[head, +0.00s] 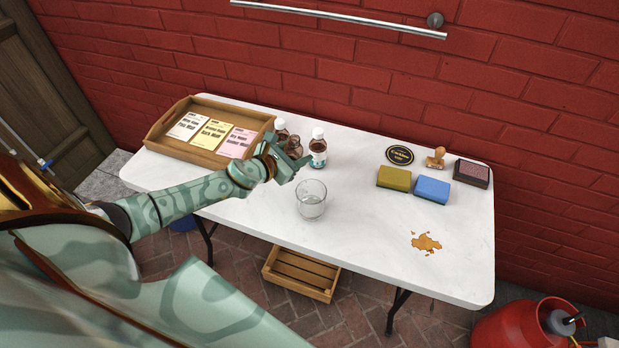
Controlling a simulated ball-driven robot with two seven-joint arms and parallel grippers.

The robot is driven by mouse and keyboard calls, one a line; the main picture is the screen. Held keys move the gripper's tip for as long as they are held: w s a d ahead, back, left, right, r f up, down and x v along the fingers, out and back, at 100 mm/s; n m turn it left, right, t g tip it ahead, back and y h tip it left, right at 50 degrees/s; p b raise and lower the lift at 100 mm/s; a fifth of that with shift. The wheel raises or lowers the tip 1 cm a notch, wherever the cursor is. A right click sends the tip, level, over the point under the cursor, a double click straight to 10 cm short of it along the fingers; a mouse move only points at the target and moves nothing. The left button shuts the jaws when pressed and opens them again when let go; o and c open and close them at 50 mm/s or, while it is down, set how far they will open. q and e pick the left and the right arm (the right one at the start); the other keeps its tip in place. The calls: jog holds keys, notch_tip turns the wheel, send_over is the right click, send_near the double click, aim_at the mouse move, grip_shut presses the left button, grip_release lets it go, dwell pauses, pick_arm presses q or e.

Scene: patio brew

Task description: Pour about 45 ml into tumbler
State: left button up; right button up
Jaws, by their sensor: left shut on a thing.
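A clear glass tumbler (311,205) stands upright near the front of the white table, left of its middle. It seems to hold a little clear liquid, but this is hard to tell. My left gripper (292,164) is behind and left of the tumbler, shut on what looks like a small brown bottle (294,147). The gripper partly hides this bottle, so its tilt is unclear. A brown bottle with a white cap and pale label (318,150) stands just right of it. Another white-capped brown bottle (281,134) stands behind. My right gripper is not in view.
A wooden tray (160,142) with label cards is at the back left of the table (365,235). Yellow (394,178) and blue (432,190) sponges, a stamp (436,158), an ink pad (471,173) and a dark round coaster (399,156) are at the right. An orange-brown spill (426,242) lies front right.

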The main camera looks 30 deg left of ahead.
pick_arm(q)
jog(key=shift+w+f+n+g+h+p, duration=0.2)
jog(key=shift+f+n+g+h+p, duration=0.15)
jog(key=shift+n, duration=0.35)
jog(key=shift+s+f+n+g+h, duration=0.1)
jog(key=shift+f+n+g+h, duration=0.1)
jog(key=shift+n+g+h, duration=0.1)
dwell(1.3)
